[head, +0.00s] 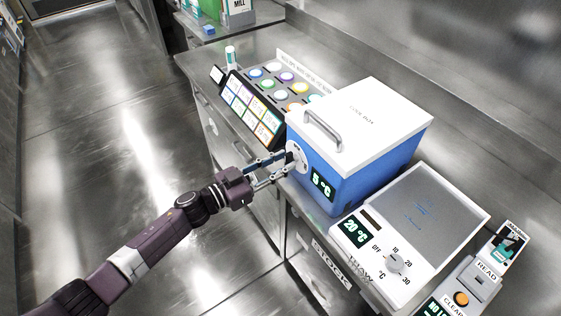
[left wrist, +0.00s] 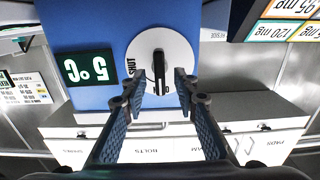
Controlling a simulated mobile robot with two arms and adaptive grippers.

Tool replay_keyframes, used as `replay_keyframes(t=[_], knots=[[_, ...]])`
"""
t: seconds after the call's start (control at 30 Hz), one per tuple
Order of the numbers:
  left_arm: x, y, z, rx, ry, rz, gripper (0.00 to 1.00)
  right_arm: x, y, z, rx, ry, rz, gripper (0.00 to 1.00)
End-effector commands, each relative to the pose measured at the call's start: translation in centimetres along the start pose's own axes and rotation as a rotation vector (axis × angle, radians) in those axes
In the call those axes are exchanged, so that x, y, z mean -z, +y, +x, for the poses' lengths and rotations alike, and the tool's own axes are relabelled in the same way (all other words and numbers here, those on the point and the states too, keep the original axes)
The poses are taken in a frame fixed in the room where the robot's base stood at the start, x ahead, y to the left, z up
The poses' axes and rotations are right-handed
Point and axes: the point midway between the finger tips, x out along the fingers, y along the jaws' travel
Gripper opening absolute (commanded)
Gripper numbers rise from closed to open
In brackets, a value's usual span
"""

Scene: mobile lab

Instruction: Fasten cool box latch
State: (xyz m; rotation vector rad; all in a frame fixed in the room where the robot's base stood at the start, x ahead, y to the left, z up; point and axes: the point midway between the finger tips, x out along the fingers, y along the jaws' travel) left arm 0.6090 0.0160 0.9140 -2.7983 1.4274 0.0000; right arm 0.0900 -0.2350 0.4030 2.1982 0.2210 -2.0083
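The cool box (head: 345,183) is blue with a white lid (head: 372,118) lying closed on top, a grey handle on the lid and a "5 °C" display on its front. Its latch is a white round disc (head: 298,153) on the front beside the display. In the left wrist view the disc (left wrist: 174,44) bears a dark bar (left wrist: 159,72) and a "SHUT" label at its left. My left gripper (head: 286,163) is at the latch; in the left wrist view its open fingertips (left wrist: 157,86) stand either side of the bar, with gaps visible. My right gripper is not in view.
A white device with a dial (head: 395,262) sits close to the box's right. A rack of coloured round lids (head: 283,80) and a tilted label panel (head: 252,108) stand at its left. The counter has drawers below. Open floor (head: 110,130) lies to the left.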

Motion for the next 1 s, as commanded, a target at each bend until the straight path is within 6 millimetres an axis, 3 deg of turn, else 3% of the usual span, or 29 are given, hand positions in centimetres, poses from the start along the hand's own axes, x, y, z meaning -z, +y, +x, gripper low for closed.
replay_keyframes(t=[0.2, 0.47, 1.0], knots=[[-0.05, -0.02, 0.02, 0.001, -0.001, 0.000, 0.28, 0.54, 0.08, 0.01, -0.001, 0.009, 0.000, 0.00], [-0.04, -0.02, 0.00, 0.001, -0.001, 0.000, 0.00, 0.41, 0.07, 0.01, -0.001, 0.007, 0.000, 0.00], [-0.07, 0.08, 0.00, 0.000, 0.001, 0.094, 0.00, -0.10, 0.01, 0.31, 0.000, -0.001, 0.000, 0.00]])
